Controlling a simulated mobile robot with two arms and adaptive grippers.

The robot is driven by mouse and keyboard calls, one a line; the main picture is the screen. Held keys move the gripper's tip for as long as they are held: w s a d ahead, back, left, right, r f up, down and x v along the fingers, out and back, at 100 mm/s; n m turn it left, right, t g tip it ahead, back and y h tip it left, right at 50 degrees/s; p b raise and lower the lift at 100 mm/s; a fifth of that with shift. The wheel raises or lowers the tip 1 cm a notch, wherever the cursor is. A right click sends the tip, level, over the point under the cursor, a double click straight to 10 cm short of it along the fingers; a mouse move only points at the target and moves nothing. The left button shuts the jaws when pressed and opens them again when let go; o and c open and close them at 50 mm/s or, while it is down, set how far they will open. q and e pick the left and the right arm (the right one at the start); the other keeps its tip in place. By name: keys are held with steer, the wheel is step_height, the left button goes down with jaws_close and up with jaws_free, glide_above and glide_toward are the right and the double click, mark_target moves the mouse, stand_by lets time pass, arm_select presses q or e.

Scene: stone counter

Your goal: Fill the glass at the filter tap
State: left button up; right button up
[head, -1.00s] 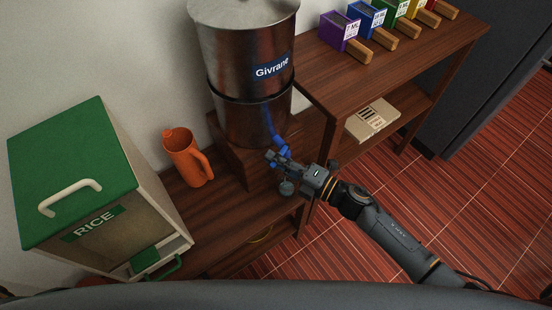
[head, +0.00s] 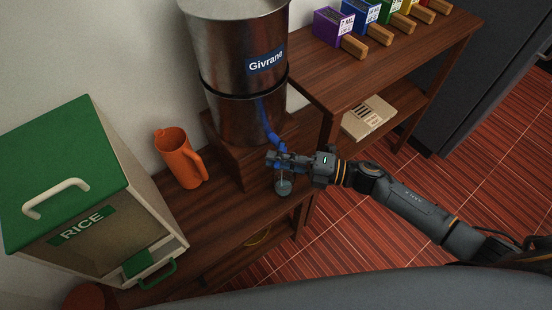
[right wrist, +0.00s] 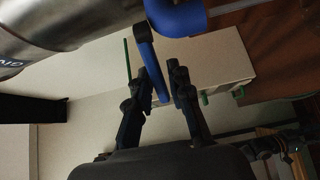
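The steel filter (head: 238,105), labelled Givrane, stands on a wooden stand at the back. Its blue tap (head: 268,122) points down to the right and also shows in the right wrist view (right wrist: 180,17). My right gripper (head: 274,160) is at the tap, its fingers (right wrist: 160,95) open on either side of the blue lever (right wrist: 150,60). I cannot tell whether they touch it. A small clear grey glass (head: 284,187) stands below the tap, partly hidden by the gripper; its water level is too small to tell. My left gripper is not in view.
An orange jug (head: 180,160) stands left of the filter. A green-lidded rice bin (head: 70,180) fills the left. A wooden shelf (head: 400,60) with several coloured boxes is at the right. The red floor (head: 400,250) is open.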

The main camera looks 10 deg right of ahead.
steer(key=shift+o, duration=0.4)
steer(key=v, duration=1.2)
stand_by(6.4)
